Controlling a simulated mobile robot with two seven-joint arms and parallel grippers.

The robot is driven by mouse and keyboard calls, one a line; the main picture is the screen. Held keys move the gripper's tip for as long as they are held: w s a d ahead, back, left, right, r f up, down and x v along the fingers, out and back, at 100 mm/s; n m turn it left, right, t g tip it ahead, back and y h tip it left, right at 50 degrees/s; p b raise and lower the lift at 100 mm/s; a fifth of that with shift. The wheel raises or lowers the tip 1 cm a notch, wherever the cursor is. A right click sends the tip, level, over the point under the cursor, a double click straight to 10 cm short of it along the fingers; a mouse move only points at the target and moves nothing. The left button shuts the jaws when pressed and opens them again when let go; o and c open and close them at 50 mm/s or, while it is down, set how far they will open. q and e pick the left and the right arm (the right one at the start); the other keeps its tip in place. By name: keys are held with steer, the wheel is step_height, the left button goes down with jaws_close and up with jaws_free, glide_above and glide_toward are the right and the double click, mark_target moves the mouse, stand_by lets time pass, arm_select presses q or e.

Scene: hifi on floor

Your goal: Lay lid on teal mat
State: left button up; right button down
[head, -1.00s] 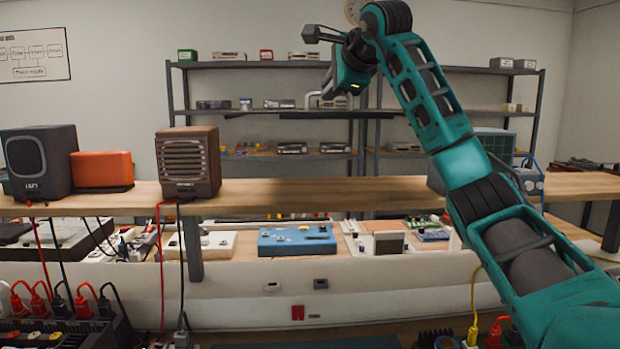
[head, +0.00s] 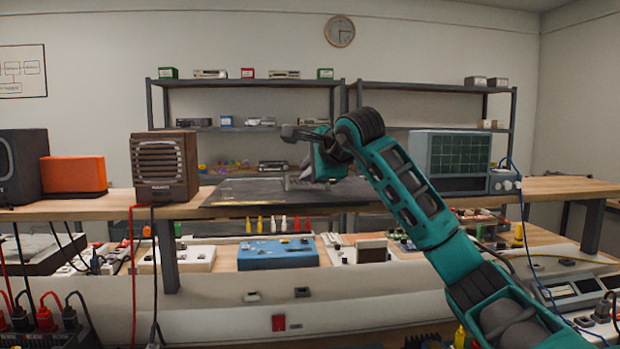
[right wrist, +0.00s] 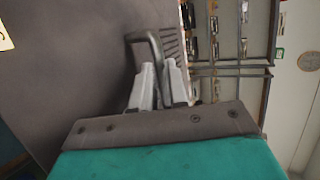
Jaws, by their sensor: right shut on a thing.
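The lid (head: 262,193) is a flat dark grey panel with a bar handle, held out at the level of the wooden upper board in the head view. I cannot tell whether it touches the board. My right gripper (head: 306,179) is shut on the lid's handle. In the right wrist view, the fingers (right wrist: 160,85) close at the bent grey handle, and the lid (right wrist: 75,65) fills the left side, with slots beside the handle. I do not see a teal mat in either current view. My left gripper is out of view.
On the wooden board (head: 90,206), a brown speaker (head: 165,165) stands left of the lid, beside an orange box (head: 74,176). An oscilloscope (head: 450,160) stands to the right. A blue case (head: 278,254) and small parts lie below the board.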

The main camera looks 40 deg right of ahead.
steer(key=shift+f, duration=0.2)
steer(key=c, duration=1.5)
jaws_free()
steer(key=shift+f, duration=0.15)
steer(key=o, duration=0.4)
steer(key=shift+c, duration=0.2)
